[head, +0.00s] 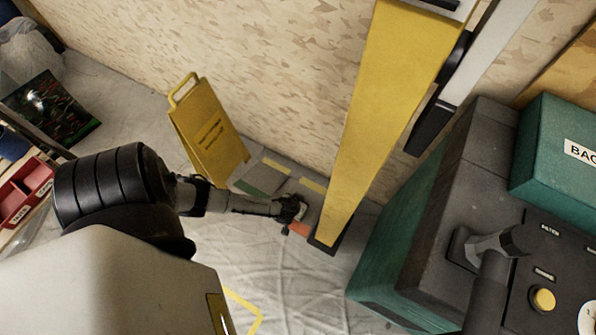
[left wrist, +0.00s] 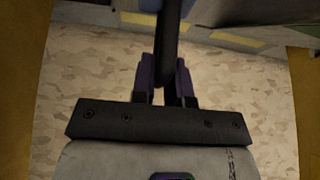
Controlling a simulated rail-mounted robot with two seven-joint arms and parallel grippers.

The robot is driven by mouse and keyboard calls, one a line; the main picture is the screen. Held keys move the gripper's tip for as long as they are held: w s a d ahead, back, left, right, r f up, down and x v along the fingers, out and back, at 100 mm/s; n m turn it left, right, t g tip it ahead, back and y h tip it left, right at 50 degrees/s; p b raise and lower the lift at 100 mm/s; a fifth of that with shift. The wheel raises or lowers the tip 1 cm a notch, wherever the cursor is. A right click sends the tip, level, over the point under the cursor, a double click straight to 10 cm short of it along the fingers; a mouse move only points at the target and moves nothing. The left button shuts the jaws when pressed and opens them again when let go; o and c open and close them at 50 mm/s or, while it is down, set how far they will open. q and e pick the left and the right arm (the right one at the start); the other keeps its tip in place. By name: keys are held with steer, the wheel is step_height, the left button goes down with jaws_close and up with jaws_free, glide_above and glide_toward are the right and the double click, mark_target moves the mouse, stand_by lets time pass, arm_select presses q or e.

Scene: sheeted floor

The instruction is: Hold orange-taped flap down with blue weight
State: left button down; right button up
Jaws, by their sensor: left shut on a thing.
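An orange patch of tape (head: 298,229) shows on the floor sheeting beside the foot of a yellow post. My left gripper (head: 290,208) is low, just above and beside that patch in the head view, and partly hides the spot. In the left wrist view my left gripper (left wrist: 166,85) is shut on a dark upright handle (left wrist: 168,40). A small bluish part, seemingly of the blue weight (left wrist: 180,6), shows at the top edge there; most of it is out of the picture. I cannot tell whether it touches the flap. My right gripper is not in view.
The yellow post (head: 372,110) stands close to the right of my left gripper. A yellow folding sign (head: 208,135) stands behind it, near the wall. A teal and dark machine (head: 440,210) fills the right. Wrinkled sheeting (head: 290,290) in front is clear.

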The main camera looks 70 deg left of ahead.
arm_select(q)
steer(key=shift+w+f, duration=0.1)
steer(key=shift+f, duration=0.2)
stand_by(0.5)
steer(key=c, duration=1.1)
jaws_free()
steer(key=shift+a, duration=0.1)
steer(key=shift+o, duration=0.2)
steer(key=shift+f, duration=0.15)
steer(key=shift+s+d+r+p, duration=0.25)
steer(key=shift+s+r+p, duration=0.05)
steer(key=shift+r+p, duration=0.2)
steer(key=p+v, duration=0.8)
steer(key=v, duration=0.4)
steer(key=shift+s+r+p, duration=0.15)
steer(key=shift+r+p, duration=0.2)
